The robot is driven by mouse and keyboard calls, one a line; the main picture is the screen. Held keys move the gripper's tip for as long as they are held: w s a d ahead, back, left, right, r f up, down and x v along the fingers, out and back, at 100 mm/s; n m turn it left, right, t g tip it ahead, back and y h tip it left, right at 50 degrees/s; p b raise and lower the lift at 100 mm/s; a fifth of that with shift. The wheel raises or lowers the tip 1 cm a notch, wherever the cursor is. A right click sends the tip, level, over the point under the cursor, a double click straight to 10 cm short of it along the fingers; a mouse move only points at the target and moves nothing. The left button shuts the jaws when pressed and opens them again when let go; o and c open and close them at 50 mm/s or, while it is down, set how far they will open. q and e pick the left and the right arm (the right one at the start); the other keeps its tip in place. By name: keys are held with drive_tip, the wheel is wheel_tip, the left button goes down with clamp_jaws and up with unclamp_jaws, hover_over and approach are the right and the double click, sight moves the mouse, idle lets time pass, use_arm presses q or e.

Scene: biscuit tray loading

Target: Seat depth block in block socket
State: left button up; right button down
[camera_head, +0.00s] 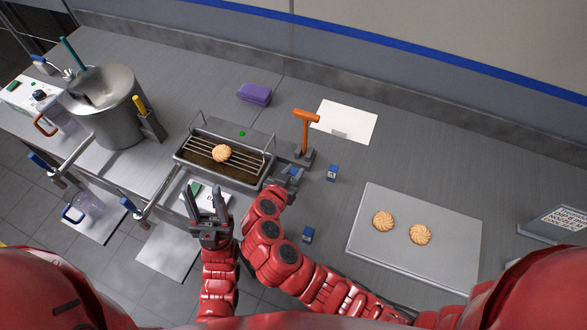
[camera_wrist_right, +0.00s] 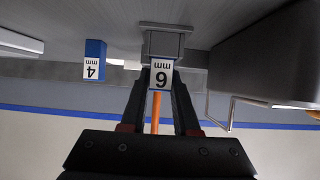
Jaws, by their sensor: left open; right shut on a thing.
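My right gripper (camera_head: 286,180) is shut on a depth block (camera_wrist_right: 161,76) whose label reads "mm" with a digit like a 6 or 9, upside down in the right wrist view. A grey fixture that looks like the block socket (camera_wrist_right: 166,42) is right at the block's far end; I cannot tell whether the block is inside it or just against it. In the head view the gripper hides much of the block. A blue block marked 4 mm (camera_wrist_right: 95,58) stands apart; another blue block (camera_head: 308,235) is near the table's front edge. My left gripper (camera_head: 207,200) is open and empty.
An orange-topped post (camera_head: 305,117) stands just behind the right gripper. A dark tray with a wire rack (camera_head: 182,153) holds a biscuit (camera_head: 222,153). A grey board (camera_head: 450,258) with two biscuits lies right. A purple item (camera_head: 254,94) and white sheet (camera_head: 350,118) lie behind.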

drive_tip(key=shift+f, duration=0.1)
drive_tip(key=shift+f+b, duration=0.25)
drive_tip(key=shift+b, duration=0.05)
drive_tip(key=c, duration=0.7)
unclamp_jaws()
drive_tip(key=shift+r, duration=0.1)
drive_tip(key=shift+o, duration=0.2)
